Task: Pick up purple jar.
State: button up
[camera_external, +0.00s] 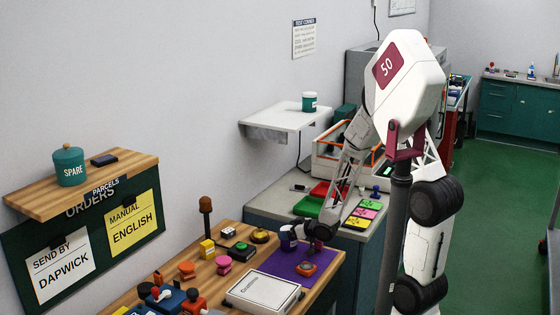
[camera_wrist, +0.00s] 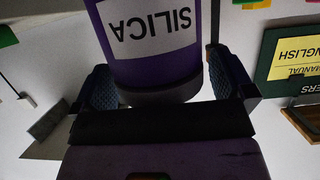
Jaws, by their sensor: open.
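The purple jar (camera_external: 287,238) with a white label stands on the wooden desk near the wall, partly hidden by my gripper (camera_external: 303,234). In the wrist view the jar (camera_wrist: 168,75) fills the upper middle, its label reading SILICA upside down. My open gripper (camera_wrist: 162,88) has one textured finger on each side of the jar. A narrow bright gap shows between the jar and the right finger; the left finger is very close to it, and I cannot tell whether they touch.
A purple mat (camera_external: 282,264) with a small orange-topped item lies beside the jar. A white box (camera_external: 263,291) and several small coloured objects crowd the desk. A grey bench (camera_external: 262,204) with coloured trays adjoins. A wooden shelf (camera_external: 95,183) holds a teal SPARE jar (camera_external: 69,166).

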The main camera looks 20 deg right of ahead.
jog(key=shift+c, duration=0.3)
jog(key=c, duration=0.9)
jog(key=shift+r, duration=0.2)
jog(key=shift+r, duration=0.75)
notch_tip(320, 180, up, 2)
jog(key=s+d, duration=0.2)
jog(key=s, duration=0.2)
jog(key=s+d, duration=0.2)
jog(key=s, duration=0.3)
jog(key=s+d+r, duration=0.1)
jog(key=s+d, duration=0.2)
jog(key=s, duration=0.2)
jog(key=shift+s, duration=0.2)
